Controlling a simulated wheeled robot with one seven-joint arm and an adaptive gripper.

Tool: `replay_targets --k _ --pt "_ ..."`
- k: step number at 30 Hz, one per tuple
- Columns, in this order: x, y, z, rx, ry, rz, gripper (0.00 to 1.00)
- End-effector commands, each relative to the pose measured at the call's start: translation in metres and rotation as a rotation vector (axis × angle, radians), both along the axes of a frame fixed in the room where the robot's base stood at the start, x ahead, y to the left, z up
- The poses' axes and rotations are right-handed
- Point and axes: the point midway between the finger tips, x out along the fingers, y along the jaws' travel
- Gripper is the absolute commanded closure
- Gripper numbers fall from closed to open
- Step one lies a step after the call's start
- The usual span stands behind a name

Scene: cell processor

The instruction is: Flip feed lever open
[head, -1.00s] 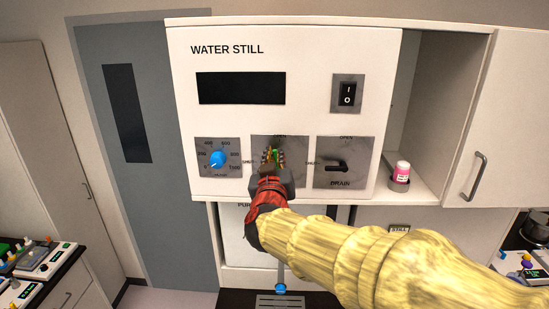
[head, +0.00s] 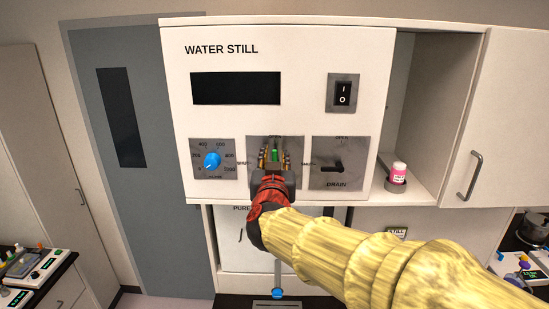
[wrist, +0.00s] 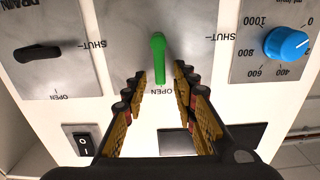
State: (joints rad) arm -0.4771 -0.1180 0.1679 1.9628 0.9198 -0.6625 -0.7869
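The green feed lever (wrist: 158,58) stands in line with the OPEN mark on its grey plate in the wrist view, which is upside down. It also shows upright between the fingers in the head view (head: 275,156). My gripper (wrist: 158,85) is open, with one finger on each side of the lever's tip end. I see a gap on both sides, so the fingers do not appear to grip it. In the head view my gripper (head: 275,160) hides the lower part of the lever's plate.
The water still's panel (head: 225,125) carries a blue dial (head: 212,160) left of the feed plate. A black drain lever (head: 332,167) is to its right, lying sideways toward SHUT. A rocker switch (head: 343,93) is above that. A pink-labelled bottle (head: 398,173) stands in the open shelf at right.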

Motion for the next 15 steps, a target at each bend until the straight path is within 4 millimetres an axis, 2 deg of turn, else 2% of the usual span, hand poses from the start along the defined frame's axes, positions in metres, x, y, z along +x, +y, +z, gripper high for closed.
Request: replay_targets --k 9,15 --pt "-0.003 0.001 0.000 0.000 0.000 0.001 0.71" --pt "-0.030 0.002 0.001 0.001 -0.001 0.003 0.71"
